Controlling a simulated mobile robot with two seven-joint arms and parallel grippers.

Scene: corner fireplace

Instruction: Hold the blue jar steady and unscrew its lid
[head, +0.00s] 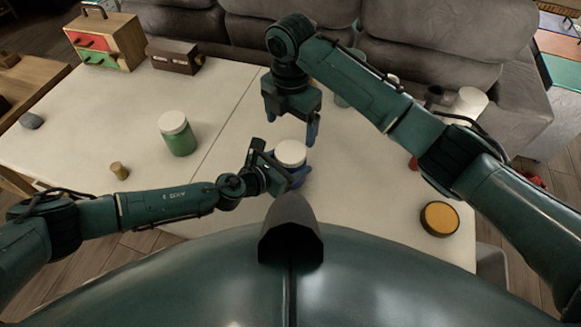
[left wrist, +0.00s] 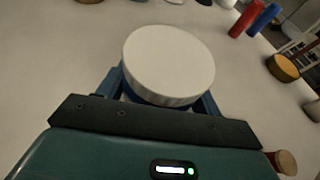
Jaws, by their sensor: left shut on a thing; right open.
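The blue jar (head: 298,179) stands on the white table with its white lid (head: 291,153) on top. My left gripper (head: 282,180) reaches in from the left and is shut around the jar's body, below the lid. In the left wrist view the round white lid (left wrist: 168,62) fills the middle, with a little blue under its rim; most of the jar is hidden beneath it. My right gripper (head: 291,125) points down, open and empty, above and slightly behind the lid, with its fingers spread apart.
A green jar with a white lid (head: 177,134) and a small tan cylinder (head: 119,171) stand on the left. A yellow-topped round container (head: 440,218) is on the right. A drawer box (head: 107,42) and a brown box (head: 174,57) stand behind.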

